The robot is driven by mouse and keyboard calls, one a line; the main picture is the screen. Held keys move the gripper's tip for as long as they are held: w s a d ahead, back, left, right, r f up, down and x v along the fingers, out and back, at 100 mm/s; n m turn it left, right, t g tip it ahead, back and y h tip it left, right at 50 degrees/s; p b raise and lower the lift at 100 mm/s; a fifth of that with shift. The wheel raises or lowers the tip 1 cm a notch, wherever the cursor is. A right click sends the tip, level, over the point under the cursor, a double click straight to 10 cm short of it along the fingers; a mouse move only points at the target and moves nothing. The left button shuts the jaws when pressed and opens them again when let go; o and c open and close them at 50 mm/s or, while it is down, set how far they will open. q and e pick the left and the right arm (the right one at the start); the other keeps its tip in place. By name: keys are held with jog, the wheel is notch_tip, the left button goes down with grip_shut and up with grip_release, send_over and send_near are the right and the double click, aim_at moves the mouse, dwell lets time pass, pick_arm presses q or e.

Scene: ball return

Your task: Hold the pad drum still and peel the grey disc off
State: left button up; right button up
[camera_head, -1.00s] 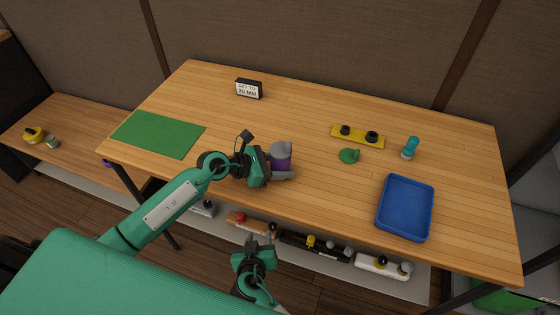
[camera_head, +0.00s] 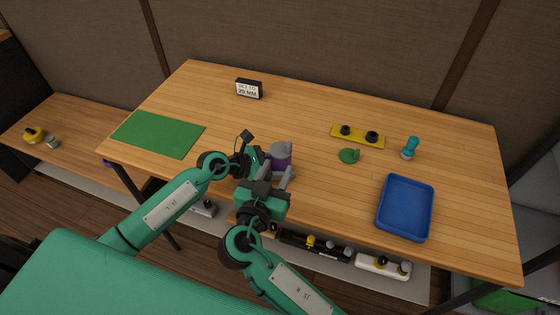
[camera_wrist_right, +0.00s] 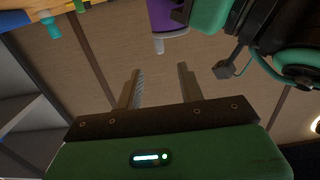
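My right gripper (camera_head: 283,181) is just in front of the drum, partly overlapping the left gripper in the picture.
A green mat (camera_head: 158,134) lies left; a sign (camera_head: 249,88) stands behind. A shelf below holds several items.

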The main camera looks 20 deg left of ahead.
aim_at(288, 148)
jog(key=w, duration=0.9)
jog(key=shift+w+d+f, duration=0.15)
jog(key=shift+w+f, duration=0.15)
jog(key=shift+w, duration=0.1)
jog(key=c, duration=0.8)
grip_shut()
